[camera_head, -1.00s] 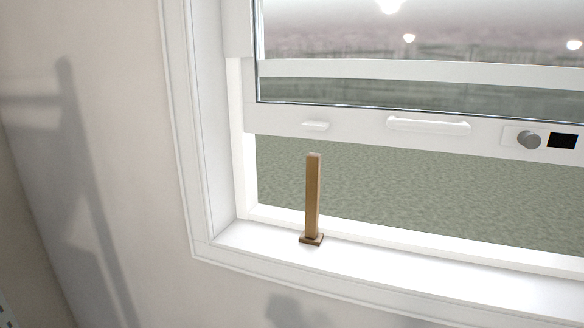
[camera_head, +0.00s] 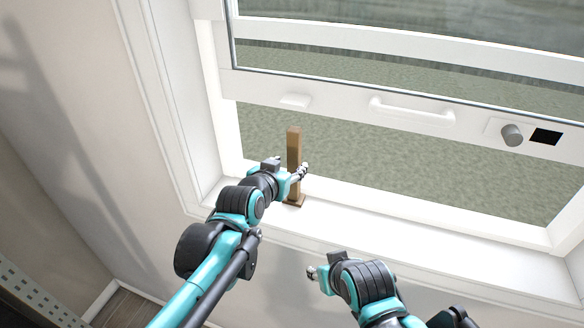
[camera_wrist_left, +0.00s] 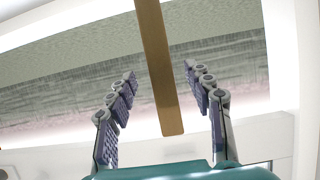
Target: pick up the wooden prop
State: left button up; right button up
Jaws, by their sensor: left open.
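The wooden prop (camera_head: 294,146) is a brown upright post on a small square foot. It stands on the white window sill (camera_head: 400,235), below the raised sash. My left gripper (camera_head: 289,172) is at the prop's lower half and partly hides it. In the left wrist view the fingers (camera_wrist_left: 161,92) are open, with the prop (camera_wrist_left: 157,60) between them and a gap visible on each side. My right gripper (camera_head: 316,273) is lower and to the right, in front of the wall below the sill. It is too small to tell whether it is open.
The raised sash (camera_head: 350,96) has a long handle (camera_head: 412,112), a small tab (camera_head: 295,100), and a round knob (camera_head: 511,135) beside a black panel (camera_head: 545,136). The window frame's left side is close to my left arm. The sill right of the prop is clear.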

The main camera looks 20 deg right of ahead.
aim_at(292, 163)
pick_arm(q)
jog(key=shift+p+x, duration=0.55)
jog(key=shift+x, duration=2.15)
grip_shut()
